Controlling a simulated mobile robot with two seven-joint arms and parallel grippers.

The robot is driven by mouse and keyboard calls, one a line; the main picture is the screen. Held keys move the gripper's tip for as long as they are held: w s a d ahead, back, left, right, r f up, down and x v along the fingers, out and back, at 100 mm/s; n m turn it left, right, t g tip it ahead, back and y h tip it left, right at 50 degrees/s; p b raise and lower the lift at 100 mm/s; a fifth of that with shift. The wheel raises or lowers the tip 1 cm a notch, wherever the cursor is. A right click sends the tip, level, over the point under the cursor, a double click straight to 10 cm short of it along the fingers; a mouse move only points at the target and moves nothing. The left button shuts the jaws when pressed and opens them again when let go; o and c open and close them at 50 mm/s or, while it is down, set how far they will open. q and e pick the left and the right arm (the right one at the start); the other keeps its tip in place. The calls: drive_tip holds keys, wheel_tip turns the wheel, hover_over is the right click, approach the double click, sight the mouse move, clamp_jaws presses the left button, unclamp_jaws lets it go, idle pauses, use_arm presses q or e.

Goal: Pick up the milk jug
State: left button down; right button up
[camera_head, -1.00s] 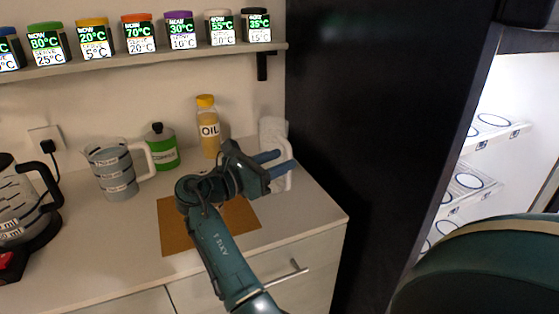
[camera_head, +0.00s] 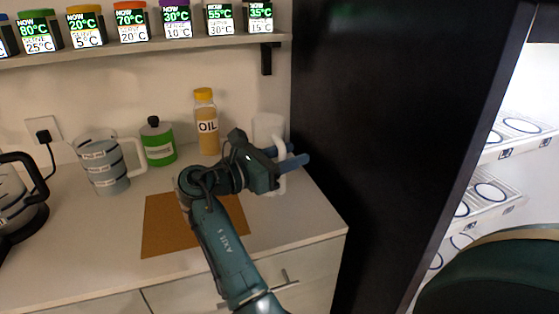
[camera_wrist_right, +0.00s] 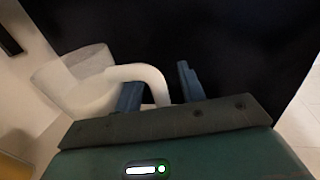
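The milk jug appears to be the whitish, translucent jug (camera_head: 267,124) at the right end of the counter, beside the dark fridge side. Its white handle (camera_head: 281,183) faces right, and my right gripper hides part of the jug. In the right wrist view the jug (camera_wrist_right: 88,88) is at the left, and its handle (camera_wrist_right: 141,72) curves down between the two blue fingers. My right gripper (camera_head: 296,155) is open at the handle; the wrist view shows its fingers (camera_wrist_right: 160,88) apart, and I cannot tell whether either touches. My left gripper is not in view.
An oil bottle (camera_head: 206,125), a green canister (camera_head: 158,145) and a measuring jug (camera_head: 104,165) stand along the wall. A brown mat (camera_head: 165,230) lies under my right arm. The tall dark fridge side (camera_head: 390,130) closes off the right.

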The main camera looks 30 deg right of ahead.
drive_tip(key=shift+d, duration=0.2)
drive_tip(key=shift+c, duration=0.4)
clamp_jaws()
drive_tip(key=shift+r, duration=0.1)
